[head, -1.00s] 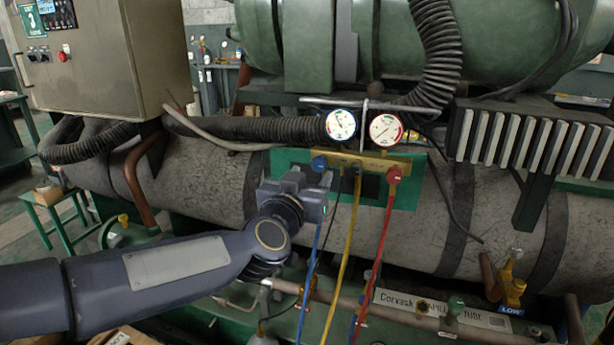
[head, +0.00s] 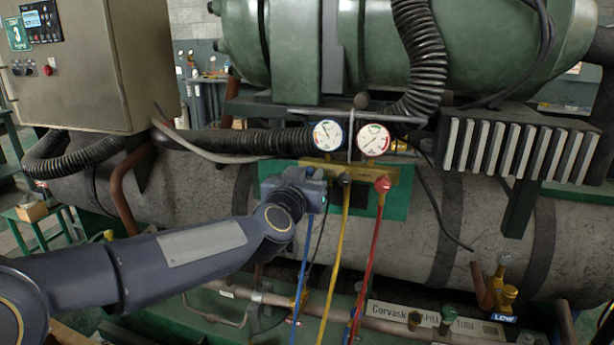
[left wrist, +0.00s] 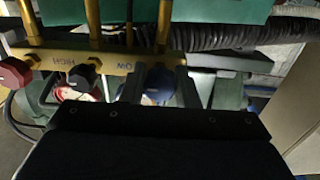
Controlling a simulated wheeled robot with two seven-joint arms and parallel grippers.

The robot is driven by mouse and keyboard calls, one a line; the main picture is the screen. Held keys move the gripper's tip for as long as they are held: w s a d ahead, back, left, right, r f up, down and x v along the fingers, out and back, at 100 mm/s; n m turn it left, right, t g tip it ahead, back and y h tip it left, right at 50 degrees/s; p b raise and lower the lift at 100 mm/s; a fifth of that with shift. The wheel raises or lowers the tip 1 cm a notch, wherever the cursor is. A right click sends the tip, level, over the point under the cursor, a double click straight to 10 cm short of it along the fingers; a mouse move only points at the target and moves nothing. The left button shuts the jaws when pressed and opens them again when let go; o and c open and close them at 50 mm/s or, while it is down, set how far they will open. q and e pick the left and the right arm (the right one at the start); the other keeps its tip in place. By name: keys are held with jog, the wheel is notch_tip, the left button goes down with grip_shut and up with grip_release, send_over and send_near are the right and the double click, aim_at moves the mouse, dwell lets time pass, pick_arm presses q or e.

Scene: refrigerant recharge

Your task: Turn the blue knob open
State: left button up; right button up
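The blue knob (left wrist: 158,84) shows in the left wrist view at the lower edge of the yellow manifold (left wrist: 110,60). It stands between the two dark fingers of my left gripper (left wrist: 159,92). The fingers are apart, one on each side of it; whether they touch it is unclear. In the head view my left gripper (head: 312,180) covers the left end of the manifold (head: 362,172) and hides the blue knob. My right gripper is not in view.
A black knob (head: 344,179) and a red knob (head: 383,184) sit to the right on the manifold. Two gauges (head: 327,135) (head: 373,140) stand above. Blue, yellow (head: 337,260) and red (head: 368,260) hoses hang below. A grey control box (head: 95,75) stands at the upper left.

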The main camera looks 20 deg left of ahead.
pick_arm(q)
jog(key=shift+c, duration=1.1)
jog(key=n, duration=0.4)
jog(key=shift+n+b, duration=0.3)
jog(key=shift+n, duration=0.1)
jog(key=n+b, duration=0.1)
jog(key=n, duration=0.3)
jog(key=shift+d+n, duration=0.1)
jog(key=shift+n, duration=0.2)
jog(key=n+b, duration=0.1)
jog(key=n, duration=0.4)
jog(key=shift+b, duration=0.3)
jog(key=shift+n+b, duration=0.75)
jog(key=shift+n, duration=2.05)
